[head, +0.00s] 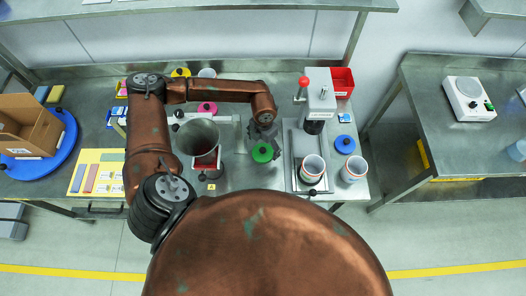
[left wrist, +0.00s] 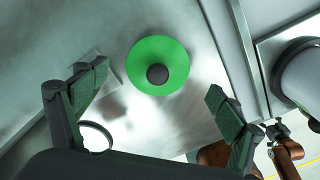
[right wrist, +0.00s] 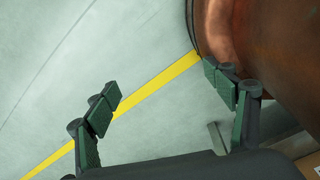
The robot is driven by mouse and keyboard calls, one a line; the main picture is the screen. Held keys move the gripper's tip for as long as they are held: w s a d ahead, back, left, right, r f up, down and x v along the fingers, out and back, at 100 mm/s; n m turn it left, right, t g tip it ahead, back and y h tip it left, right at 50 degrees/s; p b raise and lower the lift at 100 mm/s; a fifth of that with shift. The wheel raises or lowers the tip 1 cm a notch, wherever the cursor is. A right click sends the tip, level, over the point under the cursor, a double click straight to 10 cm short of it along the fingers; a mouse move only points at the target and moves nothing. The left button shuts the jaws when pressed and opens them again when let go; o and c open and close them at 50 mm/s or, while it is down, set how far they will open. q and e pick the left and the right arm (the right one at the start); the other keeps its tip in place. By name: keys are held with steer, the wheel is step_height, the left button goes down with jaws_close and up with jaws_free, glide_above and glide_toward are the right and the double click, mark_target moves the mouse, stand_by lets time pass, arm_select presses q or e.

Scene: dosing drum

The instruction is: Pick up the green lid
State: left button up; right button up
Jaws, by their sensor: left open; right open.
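The green lid (head: 262,153) is a flat round disc with a dark knob, lying on the steel table between the grey drum and the press. In the left wrist view the green lid (left wrist: 158,66) lies beyond and between the fingers. My left gripper (head: 264,133) is just behind the lid in the head view, above the table. It also shows in the left wrist view (left wrist: 155,105), open and empty, with its fingers apart. My right gripper (right wrist: 165,95) is open and empty over the floor, beside my copper body; it is out of the head view.
A grey drum (head: 199,138) stands left of the lid. A press (head: 319,98) and a cup (head: 312,168) on a plate stand to the right. A blue lid (head: 345,144) and another cup (head: 354,169) are farther right. A pink lid (head: 207,108) lies behind.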

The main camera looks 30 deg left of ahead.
mark_target(262, 150)
arm_select(q)
steer(key=shift+s+a+f, duration=0.1)
steer(key=shift+a+f, duration=0.05)
steer(key=shift+f, duration=1.55)
steer(key=shift+s, duration=0.1)
steer(key=c, duration=1.2)
steer(key=shift+s, duration=0.1)
steer(key=c, duration=0.4)
